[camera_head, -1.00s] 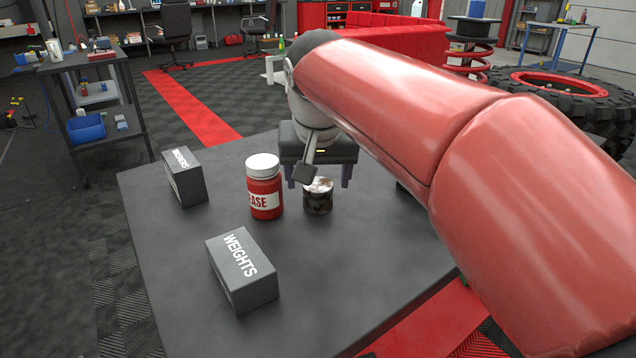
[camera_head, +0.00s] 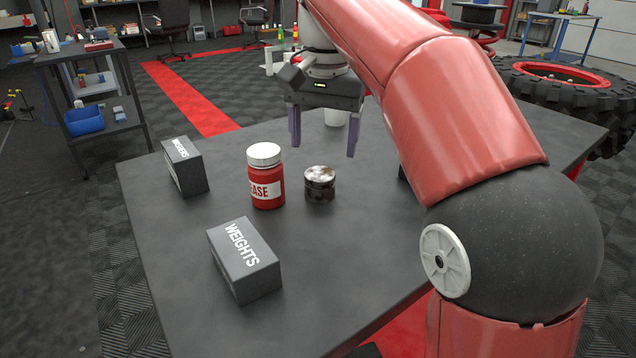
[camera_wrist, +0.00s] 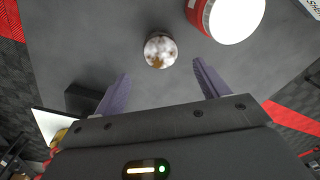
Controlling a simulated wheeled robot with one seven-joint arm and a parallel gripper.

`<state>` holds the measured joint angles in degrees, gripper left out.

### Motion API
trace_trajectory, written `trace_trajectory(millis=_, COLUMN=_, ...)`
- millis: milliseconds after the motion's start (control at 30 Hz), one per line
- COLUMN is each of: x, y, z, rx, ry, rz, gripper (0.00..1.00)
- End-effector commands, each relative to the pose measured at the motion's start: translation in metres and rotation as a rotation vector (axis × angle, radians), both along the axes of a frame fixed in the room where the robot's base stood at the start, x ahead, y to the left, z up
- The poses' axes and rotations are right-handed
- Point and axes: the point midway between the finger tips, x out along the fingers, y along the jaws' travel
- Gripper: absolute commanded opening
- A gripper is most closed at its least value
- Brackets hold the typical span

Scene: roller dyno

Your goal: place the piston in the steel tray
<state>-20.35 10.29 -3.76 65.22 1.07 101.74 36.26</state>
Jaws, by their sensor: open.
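The piston (camera_head: 320,187), a short dark cylinder with a mottled white and brown top, stands on the dark table just right of the red grease bottle. In the wrist view the piston (camera_wrist: 160,50) lies ahead of the fingers, near the middle. My gripper (camera_head: 323,145) is open and empty, above the table and behind the piston, with its purple fingers spread apart and pointing down. The fingers also show in the wrist view (camera_wrist: 163,88). I cannot make out a steel tray for certain; a pale flat edge (camera_wrist: 48,124) at the wrist view's left is unclear.
The red grease bottle (camera_head: 265,178) with a white lid stands close beside the piston. A washers box (camera_head: 185,167) and a weights box (camera_head: 243,262) sit to the left and front. A white cup (camera_head: 336,117) stands behind my gripper. The table's front right is clear.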

Motion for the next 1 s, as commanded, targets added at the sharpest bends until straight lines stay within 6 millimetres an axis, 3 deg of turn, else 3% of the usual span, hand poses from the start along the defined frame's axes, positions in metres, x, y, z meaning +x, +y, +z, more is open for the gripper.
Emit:
trace_trajectory(millis=367, x=0.003, y=0.005, z=-0.034, rx=-0.020, ry=0.048, rz=-0.050, gripper=0.74)
trace_trajectory(millis=700, x=-0.002, y=0.005, z=-0.080, rx=-0.020, ry=0.047, rz=-0.049, gripper=0.74)
trace_trajectory(millis=1000, x=-0.001, y=0.005, z=-0.085, rx=-0.020, ry=0.045, rz=-0.049, gripper=0.74)
